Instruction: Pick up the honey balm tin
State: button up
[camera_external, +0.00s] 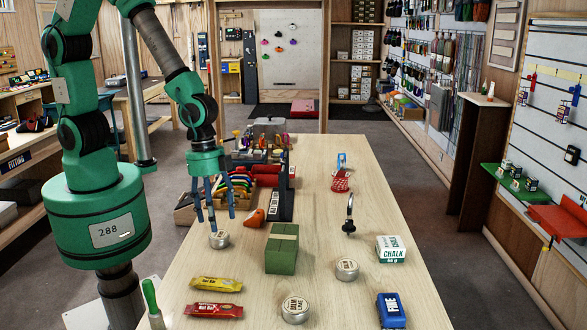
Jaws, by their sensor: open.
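Three small round silver tins with pale lids stand on the wooden table. One tin (219,239) is at the left edge of the table, just below my gripper. A second tin (347,268) is right of the green box, and a third tin (295,309) is at the front. The lids carry dark print, but it is too small to tell which one is the honey balm tin. My gripper (214,217) points down with its blue fingers spread apart. Its fingertips are close to the left tin, and I see nothing held between them.
A green block-like box (282,250) stands right of the left tin. A yellow bar (216,284) and a red bar (213,311) lie in front. A chalk box (391,249), a blue packet (391,310) and an orange item (254,218) are nearby. The table's middle right is partly clear.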

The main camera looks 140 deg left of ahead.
aim_at(219, 234)
jog(key=shift+w+f+b, duration=0.2)
jog(key=shift+f, duration=1.05)
jog(key=shift+w+f+b, duration=0.2)
jog(key=shift+f, duration=1.05)
jog(key=c, duration=1.2)
jog(key=shift+c, duration=0.2)
jog(key=shift+r, duration=0.15)
jog(key=shift+r, duration=0.5)
jog(key=shift+s+d+r+p, duration=0.1)
jog(key=shift+s+r+p, duration=0.1)
jog(key=shift+r, duration=0.45)
jog(key=shift+s+r+p, duration=0.15)
jog(key=shift+r, duration=0.45)
jog(key=s+d, duration=0.2)
jog(key=s, duration=0.5)
jog(key=s+d+r, duration=0.1)
jog(key=s+d, duration=0.2)
jog(key=s, duration=0.4)
jog(key=shift+d+r+p, duration=0.15)
jog(key=shift+d+p, duration=0.2)
jog(key=shift+p, duration=0.05)
